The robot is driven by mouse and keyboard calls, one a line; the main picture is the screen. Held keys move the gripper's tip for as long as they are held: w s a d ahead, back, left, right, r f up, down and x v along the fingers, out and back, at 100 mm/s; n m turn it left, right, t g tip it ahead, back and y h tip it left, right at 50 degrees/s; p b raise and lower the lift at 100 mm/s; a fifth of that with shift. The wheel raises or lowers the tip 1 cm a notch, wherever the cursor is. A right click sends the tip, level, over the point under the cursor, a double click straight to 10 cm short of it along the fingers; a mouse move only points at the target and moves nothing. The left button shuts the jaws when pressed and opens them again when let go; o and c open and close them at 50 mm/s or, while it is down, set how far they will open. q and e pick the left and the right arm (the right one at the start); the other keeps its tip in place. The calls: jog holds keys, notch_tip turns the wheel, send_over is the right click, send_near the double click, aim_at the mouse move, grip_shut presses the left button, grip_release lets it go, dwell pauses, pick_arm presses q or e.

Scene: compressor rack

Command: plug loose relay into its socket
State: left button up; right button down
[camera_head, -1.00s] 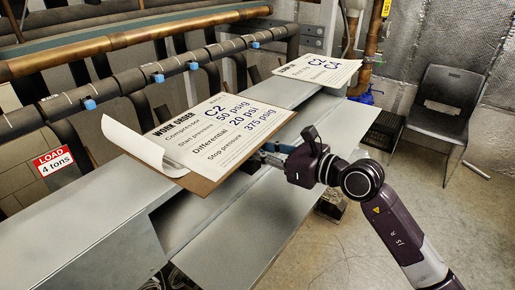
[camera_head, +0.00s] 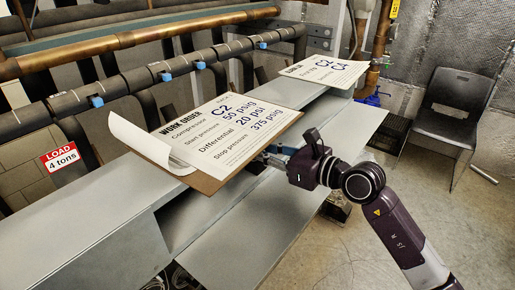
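My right arm comes in from the lower right. Its dark purple wrist ends at my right gripper (camera_head: 266,157), which points left, close to the right edge of the work-order clipboard and over the open grey metal enclosure (camera_head: 90,225). The fingertips are small and partly hidden by the clipboard, so I cannot tell whether they are open or hold anything. I cannot make out the loose relay or its socket. My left gripper is not in view.
A work-order clipboard (camera_head: 225,135) lies on the enclosure's top, with a second paper sheet (camera_head: 318,72) farther back. Copper pipes (camera_head: 140,38) and black pipes with blue clamps run behind. A dark chair (camera_head: 447,115) stands at the right.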

jog(key=shift+f, duration=0.25)
jog(key=c, duration=1.7)
grip_release()
jog(key=shift+d, duration=0.1)
jog(key=v, duration=1)
jog(key=shift+s+d, duration=0.15)
jog(key=shift+d, duration=0.05)
jog(key=shift+s+d+r, duration=0.15)
jog(key=shift+s+d, duration=0.3)
jog(key=shift+d, duration=0.1)
jog(key=shift+a, duration=0.1)
